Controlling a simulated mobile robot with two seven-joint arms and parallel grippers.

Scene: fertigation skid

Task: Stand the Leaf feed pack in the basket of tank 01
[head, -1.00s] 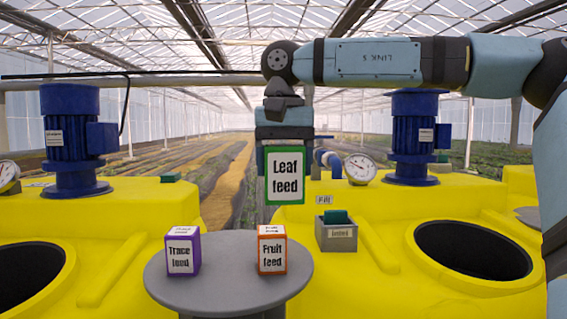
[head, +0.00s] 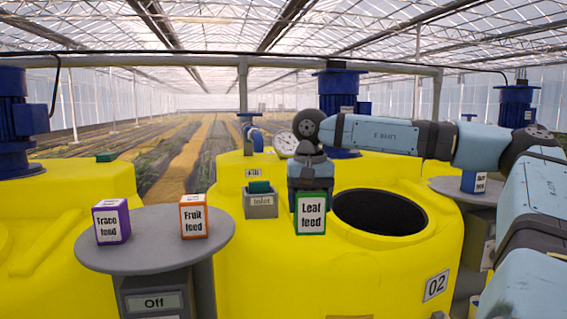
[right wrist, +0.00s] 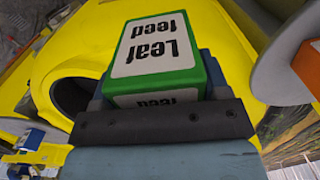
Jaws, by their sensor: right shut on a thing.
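My left gripper is out of view.
A round grey stand (head: 150,255) in front holds the purple Trace feed pack (head: 111,222) and the orange Fruit feed pack (head: 193,216). A blue pack (head: 474,182) is on another stand at the right. A gauge (head: 286,145) and blue motors (head: 340,90) rise behind.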

